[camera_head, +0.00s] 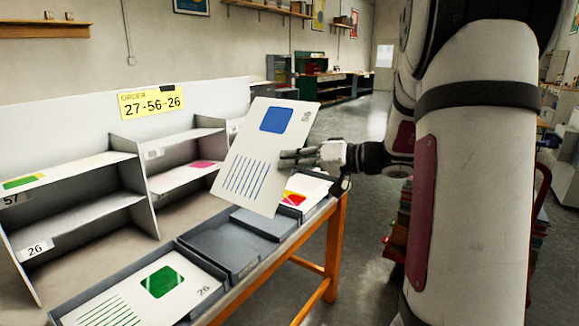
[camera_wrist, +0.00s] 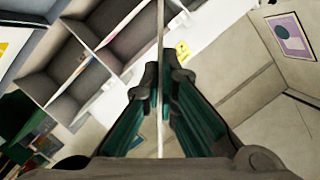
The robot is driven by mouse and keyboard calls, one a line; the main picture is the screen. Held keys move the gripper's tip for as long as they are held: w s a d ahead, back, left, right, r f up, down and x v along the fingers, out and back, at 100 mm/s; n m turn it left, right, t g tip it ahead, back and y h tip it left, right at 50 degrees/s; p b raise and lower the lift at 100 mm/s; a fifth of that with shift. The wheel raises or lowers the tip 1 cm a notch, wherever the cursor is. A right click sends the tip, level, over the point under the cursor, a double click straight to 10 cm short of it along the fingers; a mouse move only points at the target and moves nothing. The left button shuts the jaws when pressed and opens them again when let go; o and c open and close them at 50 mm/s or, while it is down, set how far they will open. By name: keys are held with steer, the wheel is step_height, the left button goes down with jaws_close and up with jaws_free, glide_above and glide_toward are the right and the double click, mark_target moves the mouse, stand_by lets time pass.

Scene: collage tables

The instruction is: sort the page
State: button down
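My gripper (camera_head: 300,155) is shut on a white page (camera_head: 245,150) with a blue square, blue lines and the number 56. It holds the page tilted above the trays, in front of the shelf unit. In the wrist view the page (camera_wrist: 160,75) shows edge-on between the fingers (camera_wrist: 160,95). The grey shelf unit (camera_head: 140,190) has compartments labelled 57 and 26 at left; other labels are unclear. A green-marked page (camera_head: 24,182) lies on the 57 shelf and a pink-marked page (camera_head: 200,167) in the middle column. The held page hides the right compartments. A yellow order card (camera_head: 150,102) reads 27-56-26.
The near tray holds a green-square page (camera_head: 150,290) marked 26. The middle tray (camera_head: 222,248) looks empty. The far tray holds a page with a red and yellow mark (camera_head: 294,197). The table (camera_head: 336,245) has an orange frame, with open floor beyond.

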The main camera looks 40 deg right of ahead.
steer(key=shift+w+f+n+h+b, duration=0.25)
steer(key=shift+n+b, duration=0.45)
steer(key=shift+b, duration=1.2)
steer(key=shift+s+n+h+b, duration=0.15)
steer(key=shift+n+h+b, duration=0.4)
steer(key=shift+b, duration=1.3)
steer(key=n+b, duration=0.3)
steer(key=b, duration=0.5)
steer(key=shift+h+b, duration=0.3)
steer(key=shift+n+b, duration=0.35)
steer(key=shift+b, duration=0.4)
steer(key=shift+r, duration=0.1)
steer(key=shift+r, duration=0.15)
steer(key=shift+n+b, duration=0.3)
steer(key=shift+b, duration=0.3)
